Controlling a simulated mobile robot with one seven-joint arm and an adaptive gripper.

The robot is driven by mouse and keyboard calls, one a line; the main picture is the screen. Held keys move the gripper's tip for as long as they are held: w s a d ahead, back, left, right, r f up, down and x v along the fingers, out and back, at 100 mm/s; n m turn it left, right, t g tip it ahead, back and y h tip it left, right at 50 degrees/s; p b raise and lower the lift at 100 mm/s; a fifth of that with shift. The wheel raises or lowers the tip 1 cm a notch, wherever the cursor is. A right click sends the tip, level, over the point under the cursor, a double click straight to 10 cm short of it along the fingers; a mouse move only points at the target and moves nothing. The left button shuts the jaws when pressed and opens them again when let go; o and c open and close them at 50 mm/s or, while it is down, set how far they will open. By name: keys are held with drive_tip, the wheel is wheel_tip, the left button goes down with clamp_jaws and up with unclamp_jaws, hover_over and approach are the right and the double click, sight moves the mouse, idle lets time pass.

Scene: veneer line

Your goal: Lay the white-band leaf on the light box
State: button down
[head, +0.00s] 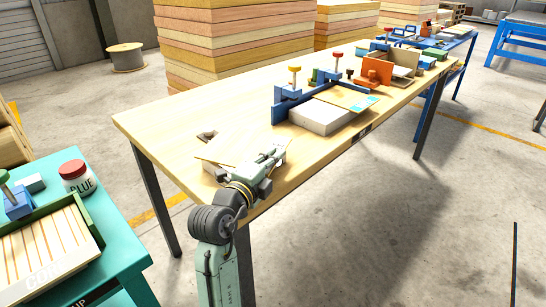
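A thin pale wood leaf (222,149) is over the near left part of the wooden table, with a whitish area toward its right side. I cannot tell whether that area is its white band or something beneath it. My gripper (272,156) is at the right side of this leaf, low over the table; its fingers are too small to tell open from shut, or whether they touch the leaf. A pale grey-white block (320,117), possibly the light box, sits further along the table. Another leaf with a blue band (349,97) lies partly over its far right side.
A blue fence with clamps (295,93) stands behind the block. An orange holder (377,72) is further right. Wood stacks (230,40) stand behind.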

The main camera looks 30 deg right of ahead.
drive_tip(key=shift+f+b, duration=0.6)
drive_tip(key=shift+b, duration=0.15)
drive_tip(key=c, duration=1.7)
unclamp_jaws()
